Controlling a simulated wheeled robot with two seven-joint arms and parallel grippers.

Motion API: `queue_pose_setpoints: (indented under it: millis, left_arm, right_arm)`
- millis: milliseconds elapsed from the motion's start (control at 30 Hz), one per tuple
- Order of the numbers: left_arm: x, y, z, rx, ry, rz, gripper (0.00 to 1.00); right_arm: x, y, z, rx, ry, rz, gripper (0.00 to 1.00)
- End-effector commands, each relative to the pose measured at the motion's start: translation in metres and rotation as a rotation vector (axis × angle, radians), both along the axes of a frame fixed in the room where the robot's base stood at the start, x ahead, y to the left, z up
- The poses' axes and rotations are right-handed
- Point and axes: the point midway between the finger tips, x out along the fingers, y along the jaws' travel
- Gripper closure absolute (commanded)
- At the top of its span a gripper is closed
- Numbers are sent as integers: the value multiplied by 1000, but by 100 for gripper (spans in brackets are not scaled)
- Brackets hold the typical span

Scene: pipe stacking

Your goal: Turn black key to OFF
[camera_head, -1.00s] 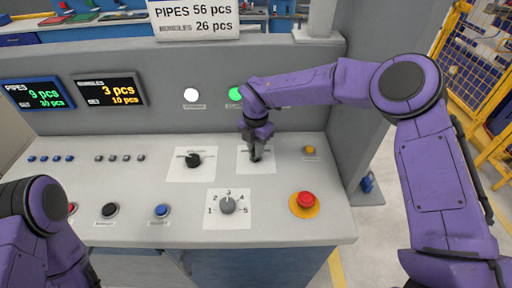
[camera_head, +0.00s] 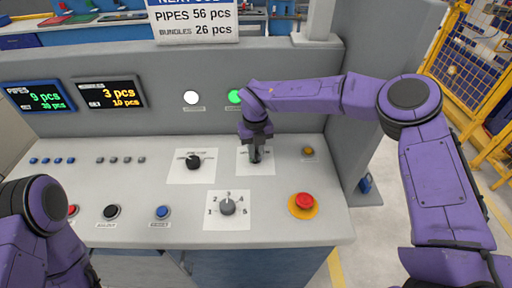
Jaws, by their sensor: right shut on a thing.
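Two black keys sit on white plates on the grey control panel (camera_head: 310,232). One black key (camera_head: 194,161) stands free at the middle left. My right gripper (camera_head: 256,157) points down over the other black key (camera_head: 255,156) and is shut on it; its jaws hide most of that key and part of the plate's markings, so its exact setting cannot be read. Of my left arm, only links show at the lower left; its gripper is out of view.
A numbered grey dial (camera_head: 228,207) lies in front of the keys. A red emergency button (camera_head: 304,200) and a small yellow button (camera_head: 308,151) are to the right. A lit green lamp (camera_head: 235,97) and a white lamp (camera_head: 191,97) are on the upright panel behind.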

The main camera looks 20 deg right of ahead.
Motion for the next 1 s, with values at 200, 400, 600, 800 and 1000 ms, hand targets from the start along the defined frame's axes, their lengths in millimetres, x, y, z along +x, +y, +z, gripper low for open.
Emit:
queue_pose_setpoints:
  millis: [200, 400, 600, 800, 1000]
  left_arm:
    - [0, 0, 7, 0, 0, 0, 26]
    - [0, 0, 12, 0, 0, 0, 26]
    - [0, 0, 15, 0, 0, 0, 26]
    - [0, 0, 16, 0, 0, 0, 26]
    - [0, 0, 17, 0, 0, 0, 26]
  right_arm:
    - [-3, 0, -3, -1, 10, 191, 100]
    - [-3, 0, -3, -1, 10, 336, 100]
    - [-3, 0, -4, -1, 12, 435, 100]
    - [-3, 0, -5, -1, 12, 488, 100]
    - [-3, 1, -5, -1, 12, 507, 100]
